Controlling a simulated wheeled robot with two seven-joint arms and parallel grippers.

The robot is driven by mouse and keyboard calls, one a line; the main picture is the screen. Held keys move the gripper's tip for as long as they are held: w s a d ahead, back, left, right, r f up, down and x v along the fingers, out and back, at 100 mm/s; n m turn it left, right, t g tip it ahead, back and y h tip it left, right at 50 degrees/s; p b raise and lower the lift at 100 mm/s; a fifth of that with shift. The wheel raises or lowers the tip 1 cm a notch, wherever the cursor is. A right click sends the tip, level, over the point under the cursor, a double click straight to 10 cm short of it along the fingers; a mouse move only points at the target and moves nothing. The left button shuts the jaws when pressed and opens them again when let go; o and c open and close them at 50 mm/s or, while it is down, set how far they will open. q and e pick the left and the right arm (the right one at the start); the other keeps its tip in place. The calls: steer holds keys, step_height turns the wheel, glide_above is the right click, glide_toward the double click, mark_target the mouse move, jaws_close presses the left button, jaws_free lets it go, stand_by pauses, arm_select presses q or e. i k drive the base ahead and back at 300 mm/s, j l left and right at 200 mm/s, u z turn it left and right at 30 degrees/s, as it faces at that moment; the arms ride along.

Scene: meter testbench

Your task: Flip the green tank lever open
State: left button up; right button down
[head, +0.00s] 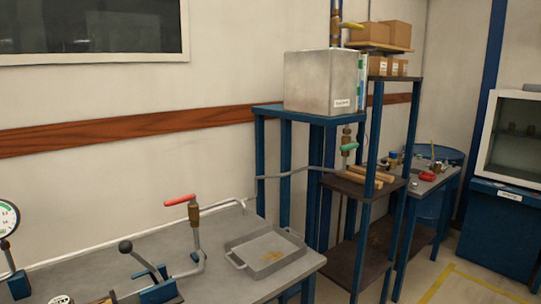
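The green lever (349,147) sits on a brass valve (346,135) below the grey metal tank (322,82). A grey pipe (290,174) runs from near the valve to the left. The tank rests on a blue stand (283,113). The lever looks roughly level, tilted slightly; whether the valve is open or closed I cannot tell. Neither of my grippers shows in the head view.
A grey bench (120,262) in front holds a tray (265,254), a red-handled valve (180,200), a black-knobbed lever (126,247) and a gauge (7,218). A dark shelf (362,187) with wooden pieces stands beside the lever. Floor (460,285) is clear at lower right.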

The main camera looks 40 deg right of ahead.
mark_target(347, 146)
steer(key=z, duration=1.7)
